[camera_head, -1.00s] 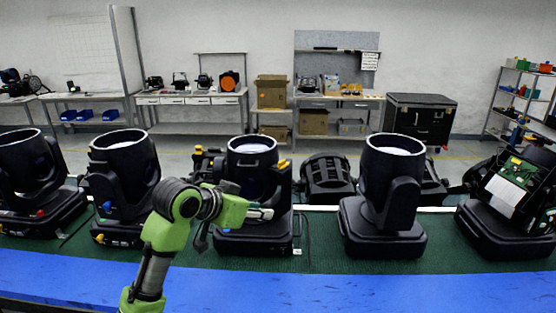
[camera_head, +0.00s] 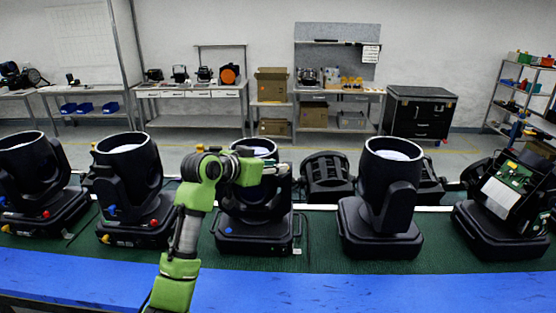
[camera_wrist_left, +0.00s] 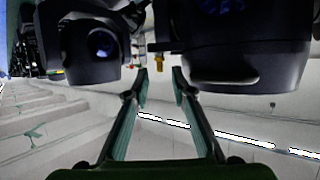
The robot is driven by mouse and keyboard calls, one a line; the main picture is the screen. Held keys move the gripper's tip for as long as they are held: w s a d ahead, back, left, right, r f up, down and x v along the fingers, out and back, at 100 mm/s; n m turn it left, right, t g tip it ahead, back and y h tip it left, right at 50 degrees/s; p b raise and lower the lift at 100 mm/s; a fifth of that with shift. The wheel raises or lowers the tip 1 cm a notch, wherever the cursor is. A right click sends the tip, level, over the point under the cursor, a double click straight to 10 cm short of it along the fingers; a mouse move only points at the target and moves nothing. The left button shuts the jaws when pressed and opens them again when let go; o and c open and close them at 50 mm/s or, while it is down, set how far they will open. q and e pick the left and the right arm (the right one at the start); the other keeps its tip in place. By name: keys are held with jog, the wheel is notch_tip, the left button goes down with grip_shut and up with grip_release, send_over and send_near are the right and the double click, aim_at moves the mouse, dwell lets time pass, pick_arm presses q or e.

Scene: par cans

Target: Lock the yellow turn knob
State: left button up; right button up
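The middle par can (camera_head: 262,148) is a black moving-head light on a square base. My left gripper (camera_head: 285,168) is raised beside its head, in front of the upper right part of the yoke. In the left wrist view, a small yellow knob (camera_wrist_left: 158,63) shows beside a dark lamp housing. My left gripper (camera_wrist_left: 160,76) is open there, its two fingers spread, with the knob just past the gap between the tips. No contact shows. In the head view the gripper covers that part of the light. My right gripper is not in view.
Other par cans stand on both sides, one to the left (camera_head: 128,180) and one to the right (camera_head: 385,185). They rest on a green mat (camera_head: 320,265) behind a blue strip (camera_head: 400,290). Workbenches and a black case (camera_head: 420,112) stand at the back.

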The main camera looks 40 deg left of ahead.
pick_arm(q)
jog(key=shift+x, duration=1.1)
grip_shut()
